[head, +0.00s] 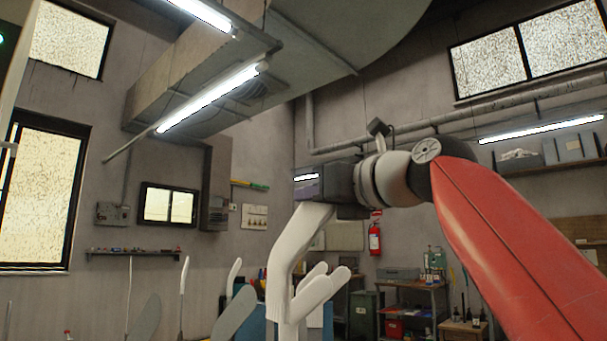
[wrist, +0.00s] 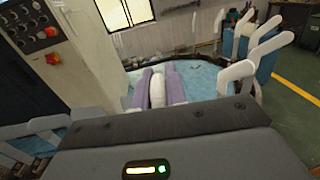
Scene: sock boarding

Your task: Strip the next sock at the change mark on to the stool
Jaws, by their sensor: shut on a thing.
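My gripper (head: 312,190) is raised in the middle of the head view, shut on the upper end of a white sock (head: 284,262). The sock is bent like a leg and foot, and its ribbed lower edge sits above a narrow pale post. It seems to be on a form. In the wrist view, two lilac fingers (wrist: 158,90) close on the white sock (wrist: 157,89) from both sides. Other white, foot-shaped pieces (head: 318,292) stand right beside it; I cannot tell whether they are bare forms or socks. I cannot pick out the stool or the change mark.
More upright forms, white (head: 234,275) and grey (head: 144,318), stand to the left. A pale blue surface (wrist: 200,82) lies under the gripper, and a control cabinet (wrist: 68,50) is at left. A workbench (head: 412,284) stands behind at right. Floor shows at far right in the wrist view.

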